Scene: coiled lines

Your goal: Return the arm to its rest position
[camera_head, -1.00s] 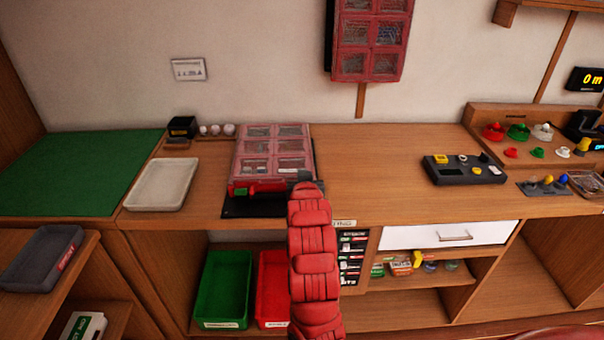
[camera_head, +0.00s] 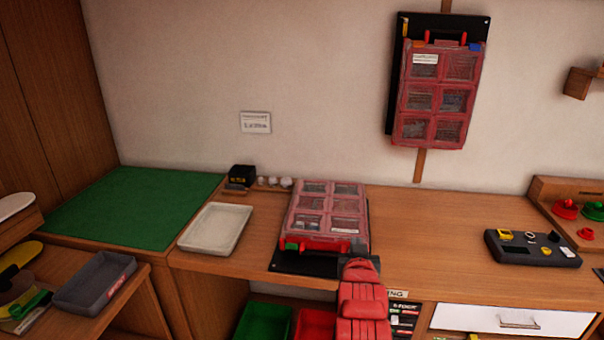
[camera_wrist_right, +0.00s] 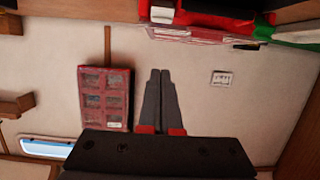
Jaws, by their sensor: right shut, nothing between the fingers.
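My right arm, in red padded sleeve sections, reaches up from the bottom of the head view to the front of the bench. Its gripper shows clearly in the right wrist view (camera_wrist_right: 160,78), where the two dark grey fingers lie together with nothing between them. In the head view the fingers are hard to make out near the front right corner of a red case. That red case with clear windows (camera_head: 328,208) lies on a black board (camera_head: 310,264) on the bench. My left gripper is not in view.
A similar red case (camera_head: 437,95) hangs on the wall and shows in the right wrist view (camera_wrist_right: 104,98). On the bench are a white tray (camera_head: 216,228), a green mat (camera_head: 135,205) and a dark device (camera_head: 533,248).

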